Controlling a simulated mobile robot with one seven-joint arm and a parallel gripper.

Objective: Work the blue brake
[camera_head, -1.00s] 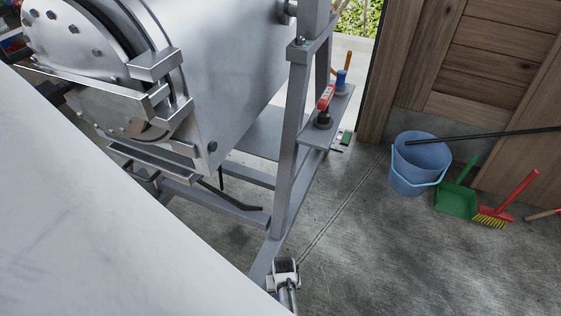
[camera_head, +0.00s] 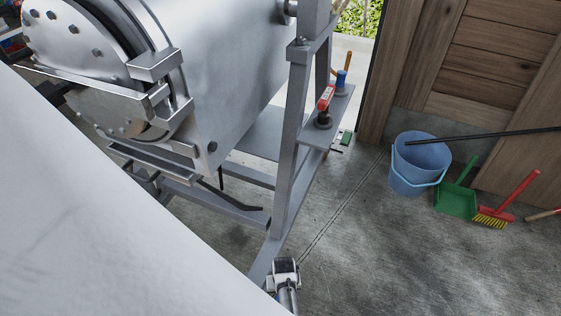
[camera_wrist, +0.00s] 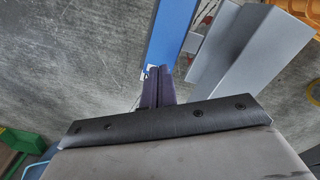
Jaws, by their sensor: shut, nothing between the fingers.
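A long flat blue bar (camera_wrist: 174,28), which looks like the blue brake, fills the top middle of the wrist view. My gripper (camera_wrist: 158,72) has its dark purple fingers together, with nothing between them. The fingertips are at the lower end of the bar in the wrist view; I cannot tell whether they touch it. In the head view, a small blue-topped handle (camera_head: 341,79) stands upright on a grey shelf behind a red-topped handle (camera_head: 326,98). I cannot tell whether this handle is the same thing as the bar.
A grey metal piece (camera_wrist: 245,50) lies close right of the bar. A large steel drum machine (camera_head: 225,70) and its grey frame post (camera_head: 291,150) stand left of the shelf. A blue bucket (camera_head: 412,175), green dustpan (camera_head: 456,201) and red brush (camera_head: 515,194) are on the right floor.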

